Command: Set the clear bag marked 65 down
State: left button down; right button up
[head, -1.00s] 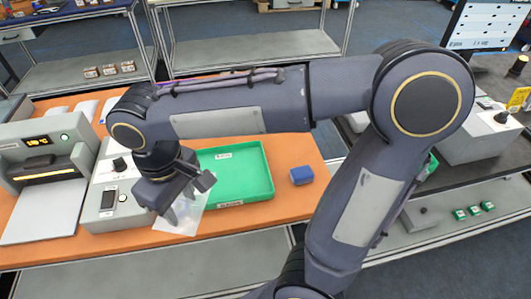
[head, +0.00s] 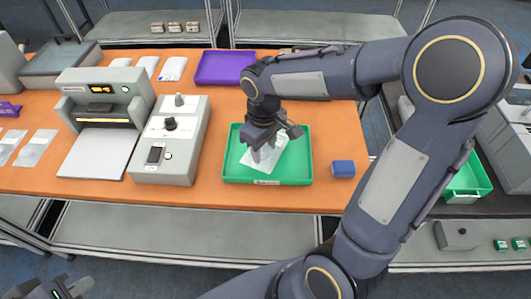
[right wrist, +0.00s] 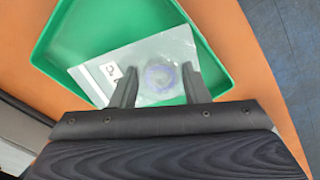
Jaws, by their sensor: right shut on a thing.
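A clear bag (head: 271,158) with a white label and a purple ring inside is at the green tray (head: 233,172). The label's marking is too small to read surely. My right gripper (head: 263,154) points down and is shut on the bag. In the right wrist view the bag (right wrist: 162,58) lies between and beyond the fingers (right wrist: 158,88), over the floor of the green tray (right wrist: 82,35). I cannot tell whether the bag touches the tray floor. Part of my left gripper (head: 66,290) shows at the bottom left, far from the bag; its fingers are unclear.
A blue box (head: 343,169) sits just right of the green tray. A grey device with a knob (head: 170,140) stands left of it, then a sealer-like machine (head: 105,112). A purple tray (head: 222,68) is behind. Other clear bags (head: 36,148) lie at the far left.

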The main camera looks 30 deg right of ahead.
aim_at(265, 149)
jog(key=shift+w+d+f, duration=0.15)
jog(key=shift+d+f, duration=0.1)
jog(key=shift+f, duration=0.1)
jog(key=shift+w+d+f, duration=0.1)
jog(key=shift+f, duration=1.55)
jog(key=shift+f, duration=0.1)
jog(key=o, duration=1)
